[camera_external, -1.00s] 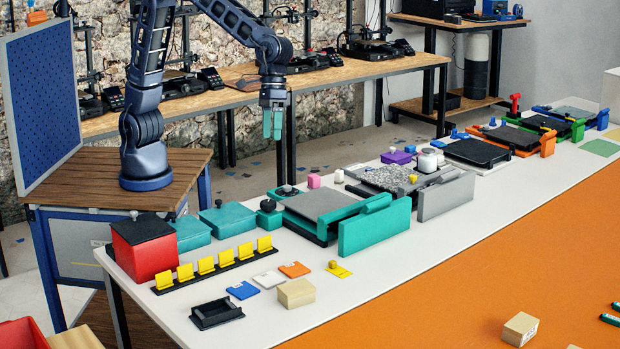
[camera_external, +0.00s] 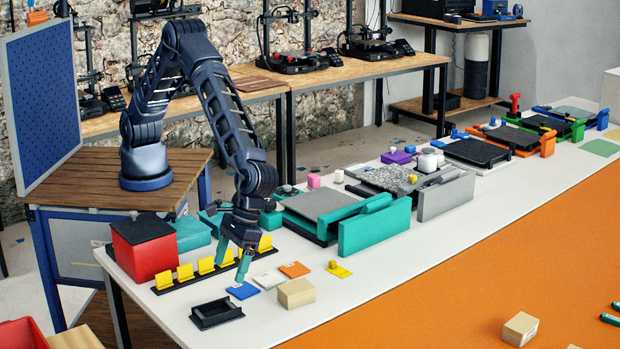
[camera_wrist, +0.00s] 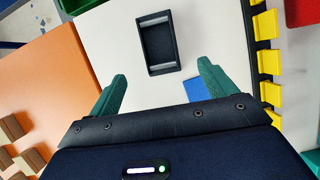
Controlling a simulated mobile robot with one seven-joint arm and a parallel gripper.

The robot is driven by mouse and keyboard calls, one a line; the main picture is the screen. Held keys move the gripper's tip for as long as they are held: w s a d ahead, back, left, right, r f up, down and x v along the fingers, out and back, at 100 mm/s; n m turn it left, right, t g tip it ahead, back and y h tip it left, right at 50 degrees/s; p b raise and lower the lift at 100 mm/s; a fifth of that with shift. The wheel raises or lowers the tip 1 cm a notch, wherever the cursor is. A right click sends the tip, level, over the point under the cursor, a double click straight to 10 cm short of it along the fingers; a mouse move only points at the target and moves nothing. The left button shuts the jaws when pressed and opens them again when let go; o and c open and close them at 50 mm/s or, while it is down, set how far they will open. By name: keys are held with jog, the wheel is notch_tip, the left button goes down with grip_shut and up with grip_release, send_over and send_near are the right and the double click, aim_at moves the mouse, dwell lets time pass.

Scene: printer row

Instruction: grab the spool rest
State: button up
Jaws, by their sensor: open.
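The spool rest looks to be the small black open frame (camera_external: 216,313) lying on the white table near its front left corner. In the wrist view the black frame (camera_wrist: 152,45) shows grey bars along its two short ends, and it is empty. My gripper (camera_external: 234,265) is open, with teal fingers pointing down above the table, behind the frame and slightly to its right. In the wrist view the frame lies ahead of my gripper (camera_wrist: 162,72), roughly centred between the fingertips and apart from them.
A blue card (camera_external: 242,290) lies near my fingertips, with white and orange (camera_external: 294,270) cards beyond. A tan block (camera_external: 296,292) stands right of the frame. A black rail with several yellow clips (camera_external: 186,272) and a red box (camera_external: 146,250) stand behind. Bare table lies around the frame.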

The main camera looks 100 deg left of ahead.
aim_at(218, 304)
jog(key=x, duration=1.1)
jog(key=shift+d+f, duration=0.1)
jog(key=shift+d, duration=0.2)
jog(key=shift+c, duration=0.2)
jog(key=c, duration=1.2)
jog(key=shift+o, duration=0.2)
